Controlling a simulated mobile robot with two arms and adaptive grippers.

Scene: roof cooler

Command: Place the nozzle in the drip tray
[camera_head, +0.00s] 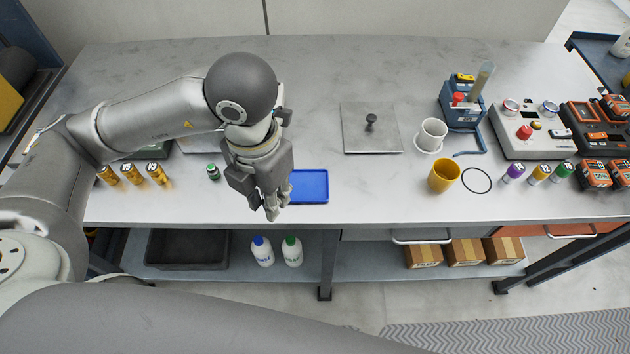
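A shallow blue tray (312,188), which looks like the drip tray, lies near the front edge of the grey bench. My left gripper (272,212) points down just left of it and overlaps its left edge in the picture. The gripper's fingers are close together; I cannot tell whether anything is between them. I cannot pick out the nozzle for certain. Several small brass-coloured cylinders (131,174) stand at the left front of the bench. A small green-capped piece (213,172) stands between them and the gripper. My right gripper is not in view.
A square metal plate with a dark knob (371,127) lies mid-bench. A white cup (430,135), yellow cup (444,175), black ring (476,180) and blue device (462,108) stand to its right. Bench edge (390,213) is close. The back middle is clear.

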